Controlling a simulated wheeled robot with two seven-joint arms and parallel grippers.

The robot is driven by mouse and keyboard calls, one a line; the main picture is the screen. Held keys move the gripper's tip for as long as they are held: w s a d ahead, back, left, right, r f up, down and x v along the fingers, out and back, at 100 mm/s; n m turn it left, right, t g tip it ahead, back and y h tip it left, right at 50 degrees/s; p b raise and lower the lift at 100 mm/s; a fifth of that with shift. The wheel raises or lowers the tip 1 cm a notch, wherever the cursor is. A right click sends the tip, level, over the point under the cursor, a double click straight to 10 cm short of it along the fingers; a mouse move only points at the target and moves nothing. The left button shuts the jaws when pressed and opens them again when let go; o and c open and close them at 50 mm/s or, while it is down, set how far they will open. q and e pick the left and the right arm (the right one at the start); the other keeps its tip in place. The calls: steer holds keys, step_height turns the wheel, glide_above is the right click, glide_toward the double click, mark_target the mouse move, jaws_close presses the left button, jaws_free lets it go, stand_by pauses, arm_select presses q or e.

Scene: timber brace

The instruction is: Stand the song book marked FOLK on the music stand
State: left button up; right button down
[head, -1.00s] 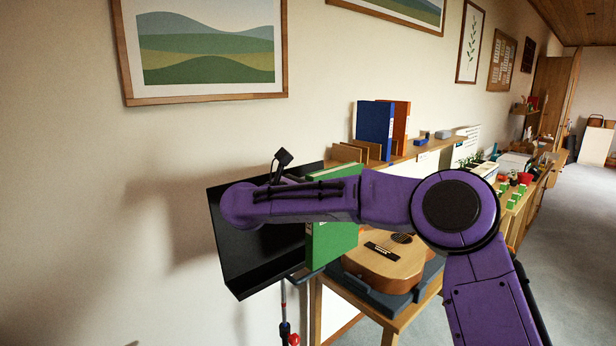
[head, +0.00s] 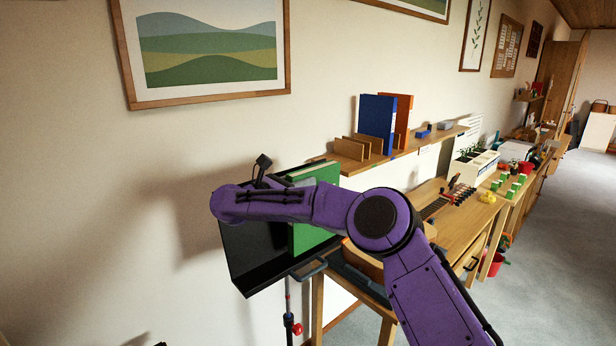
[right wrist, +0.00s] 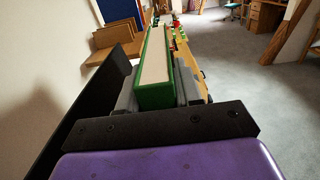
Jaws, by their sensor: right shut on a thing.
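A green book (head: 305,238) stands upright in front of the black music stand (head: 256,262); no marking on it is readable. In the right wrist view the book (right wrist: 155,62) is between the grey fingers of my right gripper (right wrist: 157,88), which is shut on it. The stand's back panel (right wrist: 86,112) rises to the left of the book there. In the head view my purple right arm crosses in front of the book and hides its middle and the fingers. I cannot tell whether the book touches the stand's ledge. My left gripper is out of view.
A wall shelf (head: 340,163) holds a blue binder (head: 376,124), an orange binder (head: 403,120) and a wooden rack (head: 352,148) behind the stand. A wooden table (head: 317,300) is close on the right. Grey floor (head: 560,230) is clear further right.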

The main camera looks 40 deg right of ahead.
steer(key=shift+w+f+b, duration=0.3)
steer(key=shift+f+b, duration=0.35)
steer(key=shift+f, duration=0.1)
steer(key=shift+w+f+b, duration=0.3)
steer(key=shift+f+b, duration=0.3)
steer(key=shift+f, duration=0.15)
steer(key=c, duration=0.7)
jaws_free()
steer(key=a+b, duration=0.1)
steer(key=a, duration=0.2)
steer(key=a+b, duration=0.2)
steer(key=a, duration=0.2)
steer(key=s+a+b, duration=0.1)
steer(key=a, duration=0.2)
steer(key=shift+a, duration=0.3)
